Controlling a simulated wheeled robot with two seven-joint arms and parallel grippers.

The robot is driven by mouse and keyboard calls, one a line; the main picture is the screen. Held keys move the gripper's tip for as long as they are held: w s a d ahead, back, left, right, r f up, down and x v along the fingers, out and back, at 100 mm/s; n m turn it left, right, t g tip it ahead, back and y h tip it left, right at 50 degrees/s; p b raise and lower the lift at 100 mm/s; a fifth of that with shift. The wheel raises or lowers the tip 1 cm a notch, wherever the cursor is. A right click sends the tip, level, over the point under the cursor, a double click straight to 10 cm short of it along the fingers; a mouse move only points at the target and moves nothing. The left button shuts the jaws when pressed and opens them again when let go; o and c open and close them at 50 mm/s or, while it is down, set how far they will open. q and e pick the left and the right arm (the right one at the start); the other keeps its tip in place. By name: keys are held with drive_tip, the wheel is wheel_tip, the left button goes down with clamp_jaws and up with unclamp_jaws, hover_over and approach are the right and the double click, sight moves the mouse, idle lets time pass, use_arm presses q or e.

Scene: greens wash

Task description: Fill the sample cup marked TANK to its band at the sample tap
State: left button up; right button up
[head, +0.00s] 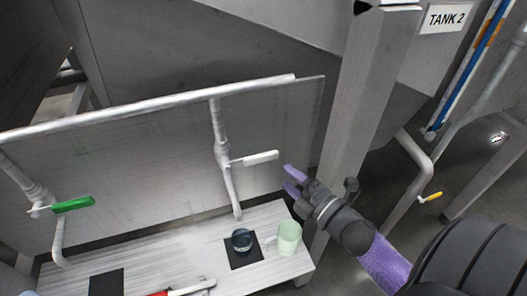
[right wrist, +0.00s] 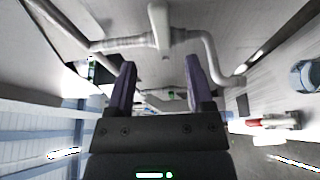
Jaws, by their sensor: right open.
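The tap with the white lever (head: 254,159) comes down from the pipe on the grey panel; its spout (head: 234,195) ends above the bench. A dark, glassy cup (head: 242,240) stands upright on a black square mat (head: 240,261) near that spout. I cannot read a marking, band or fill level on it. My right gripper (head: 289,178) is open and empty, just right of the white lever, apart from it. In the right wrist view its fingers (right wrist: 158,85) are spread below the white lever (right wrist: 159,25); the cup (right wrist: 304,75) is at the right edge. My left gripper is out of view.
A pale green mug (head: 289,238) stands right of the cup. A second tap with a green lever (head: 73,204) is at the left, with another black mat (head: 106,283) below. A red-and-white item (head: 185,289) lies at the front. A grey post (head: 357,110) rises beside my right gripper.

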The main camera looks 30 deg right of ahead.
sight(265, 159)
drive_tip(key=w, duration=0.3)
drive_tip(key=w+a, duration=0.1)
drive_tip(key=w, duration=0.5)
drive_tip(key=shift+a, duration=0.25)
clamp_jaws()
drive_tip(key=shift+p, duration=0.3)
idle(0.6)
